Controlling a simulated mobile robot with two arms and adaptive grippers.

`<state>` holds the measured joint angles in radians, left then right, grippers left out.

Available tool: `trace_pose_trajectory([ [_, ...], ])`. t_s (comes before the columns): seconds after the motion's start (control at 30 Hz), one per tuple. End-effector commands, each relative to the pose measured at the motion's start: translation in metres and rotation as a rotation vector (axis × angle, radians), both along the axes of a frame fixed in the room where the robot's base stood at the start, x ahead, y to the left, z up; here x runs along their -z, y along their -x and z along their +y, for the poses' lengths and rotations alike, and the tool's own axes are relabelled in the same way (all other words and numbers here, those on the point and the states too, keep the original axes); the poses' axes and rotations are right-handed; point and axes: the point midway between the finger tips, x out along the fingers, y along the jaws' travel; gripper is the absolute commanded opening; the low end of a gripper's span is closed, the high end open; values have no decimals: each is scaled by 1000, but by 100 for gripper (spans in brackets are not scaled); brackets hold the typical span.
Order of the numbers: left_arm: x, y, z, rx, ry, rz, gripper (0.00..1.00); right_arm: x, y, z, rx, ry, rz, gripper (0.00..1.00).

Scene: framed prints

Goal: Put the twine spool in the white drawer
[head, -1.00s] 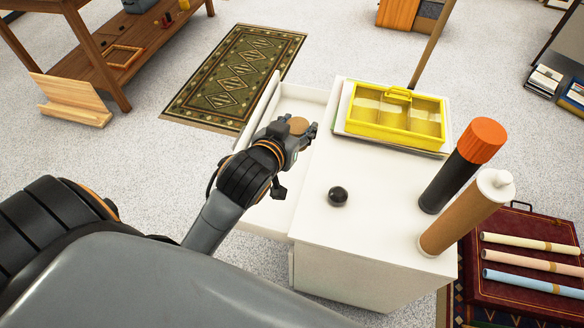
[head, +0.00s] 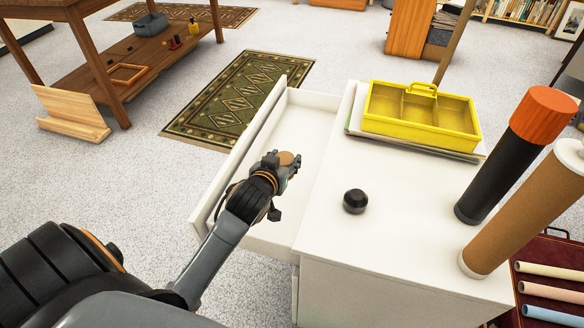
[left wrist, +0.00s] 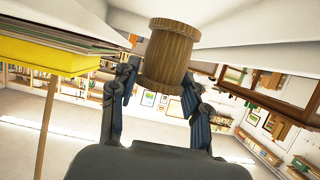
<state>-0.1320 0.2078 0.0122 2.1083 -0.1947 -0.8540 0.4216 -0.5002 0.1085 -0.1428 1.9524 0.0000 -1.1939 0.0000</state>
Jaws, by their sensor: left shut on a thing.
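The twine spool is a brown ribbed cylinder (left wrist: 167,58) between the fingers of my left gripper (left wrist: 160,95) in the left wrist view. In the head view only its round tan top (head: 287,158) shows. My left gripper (head: 283,163) is shut on it and holds it over the opening of the white drawer (head: 309,125). The drawer is pulled out from the left side of the white cabinet (head: 400,215), and its visible floor is bare. The gripper hides part of the drawer's near end. My right gripper is not in view.
On the cabinet top are a yellow divided tray (head: 420,115) on papers, a black knob-like object (head: 355,201), a black tube with an orange cap (head: 505,160) and a brown tube (head: 525,215). A patterned rug (head: 240,100) lies behind.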

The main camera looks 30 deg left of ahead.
Motion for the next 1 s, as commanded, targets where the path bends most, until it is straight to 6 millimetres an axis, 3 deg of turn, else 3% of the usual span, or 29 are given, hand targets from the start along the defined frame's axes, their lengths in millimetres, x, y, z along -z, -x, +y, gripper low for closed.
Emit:
trace_pose_trajectory([
  [0.17,22,-43,17,-1,-4,-2,14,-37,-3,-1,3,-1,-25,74],
  [0.4,58,-69,26,1,-2,-1,14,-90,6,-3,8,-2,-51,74],
  [0.5,68,-77,29,0,-1,0,14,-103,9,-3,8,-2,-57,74],
  [0.77,84,-87,34,1,-2,0,14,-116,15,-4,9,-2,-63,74],
  [0.9,107,-86,33,2,-2,2,14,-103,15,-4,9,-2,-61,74],
  [1.0,111,-86,33,3,-1,0,14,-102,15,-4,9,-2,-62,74],
])
